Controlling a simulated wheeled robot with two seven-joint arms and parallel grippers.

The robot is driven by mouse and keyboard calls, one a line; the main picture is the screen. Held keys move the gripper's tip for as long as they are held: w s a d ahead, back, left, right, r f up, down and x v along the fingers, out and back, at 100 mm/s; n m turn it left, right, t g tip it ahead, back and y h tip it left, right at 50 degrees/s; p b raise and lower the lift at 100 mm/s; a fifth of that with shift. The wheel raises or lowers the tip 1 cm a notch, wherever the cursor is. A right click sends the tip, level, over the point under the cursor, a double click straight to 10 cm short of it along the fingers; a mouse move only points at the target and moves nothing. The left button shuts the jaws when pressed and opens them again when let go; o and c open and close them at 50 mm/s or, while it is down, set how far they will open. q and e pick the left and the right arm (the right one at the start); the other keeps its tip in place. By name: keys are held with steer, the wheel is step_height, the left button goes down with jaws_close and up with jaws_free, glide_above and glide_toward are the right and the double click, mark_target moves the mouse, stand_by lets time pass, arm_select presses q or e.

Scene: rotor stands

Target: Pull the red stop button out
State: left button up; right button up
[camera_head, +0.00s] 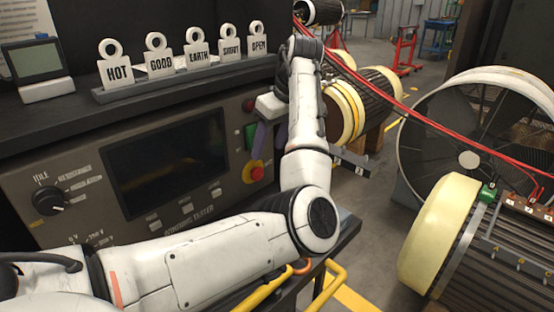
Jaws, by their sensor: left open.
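The red stop button (257,173) sits on a yellow surround at the right end of the tester's front panel. My left gripper (266,147) hangs in front of the panel just above the button, with its fingers pointing down. Its fingers are apart and nothing shows between them. A gap shows between the fingertips and the button, though the depth between them is hard to tell. My left arm crosses the foreground and bends up on the right side of the panel. My right gripper is not in view.
The tester panel (85,158) has a dark screen (165,160), a knob (47,197) and a green button (250,136). Labelled tags (197,62) stand on a rack above. Rotors (372,100), a large fan (468,159) and red cables (430,122) are at right.

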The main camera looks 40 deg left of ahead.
mark_target(259, 171)
arm_select(q)
steer(key=x, duration=1)
steer(key=shift+s, duration=0.25)
steer(key=shift+c, duration=0.4)
steer(key=shift+d, duration=0.1)
jaws_close()
